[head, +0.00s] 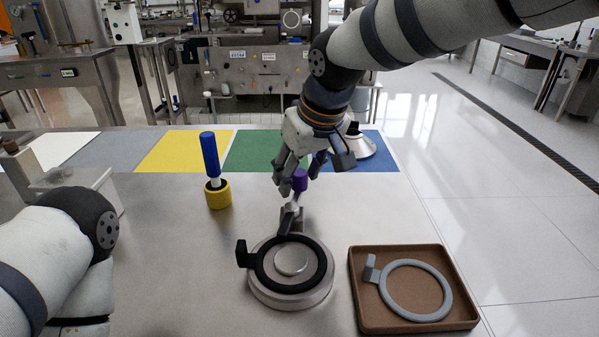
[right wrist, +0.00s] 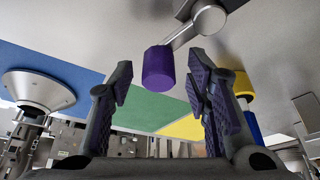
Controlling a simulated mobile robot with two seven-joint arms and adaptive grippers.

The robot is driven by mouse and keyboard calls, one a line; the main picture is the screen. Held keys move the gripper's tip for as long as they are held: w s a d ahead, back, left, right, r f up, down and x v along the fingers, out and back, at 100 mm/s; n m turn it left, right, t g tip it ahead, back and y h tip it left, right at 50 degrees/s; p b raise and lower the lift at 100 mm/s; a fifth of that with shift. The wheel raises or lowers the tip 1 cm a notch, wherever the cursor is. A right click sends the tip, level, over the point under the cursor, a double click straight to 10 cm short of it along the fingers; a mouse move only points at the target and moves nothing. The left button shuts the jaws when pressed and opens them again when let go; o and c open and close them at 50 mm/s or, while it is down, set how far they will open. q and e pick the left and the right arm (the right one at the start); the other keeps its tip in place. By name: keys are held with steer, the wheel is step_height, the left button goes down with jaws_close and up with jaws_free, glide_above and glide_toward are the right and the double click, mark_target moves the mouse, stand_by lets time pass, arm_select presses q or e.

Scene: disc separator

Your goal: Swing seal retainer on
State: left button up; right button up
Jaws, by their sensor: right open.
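The swing retainer (head: 291,210) is a short metal arm with a purple knob (head: 300,181), standing at the back edge of the round metal base (head: 290,298). A black ring seal with a side tab (head: 262,274) lies on the base. My right gripper (head: 312,168) is open above and around the purple knob. In the right wrist view the knob (right wrist: 158,68) lies between the spread fingers, apart from both, with the metal arm (right wrist: 190,32) beyond it. The retainer's foot is partly hard to make out. My left arm shows at the left, but its gripper is out of view.
A brown tray (head: 357,318) at right holds a grey ring (head: 447,300). A blue-handled tool (head: 210,155) stands in a yellow cup (head: 218,195). A metal cone (head: 365,147) stands on the blue mat (head: 385,165). A metal block (head: 80,183) is at left. Table between is clear.

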jaws_close()
stand_by(0.3)
steer(key=shift+a+n, duration=0.15)
steer(key=shift+n, duration=0.15)
steer(key=shift+w+f, duration=0.1)
jaws_free()
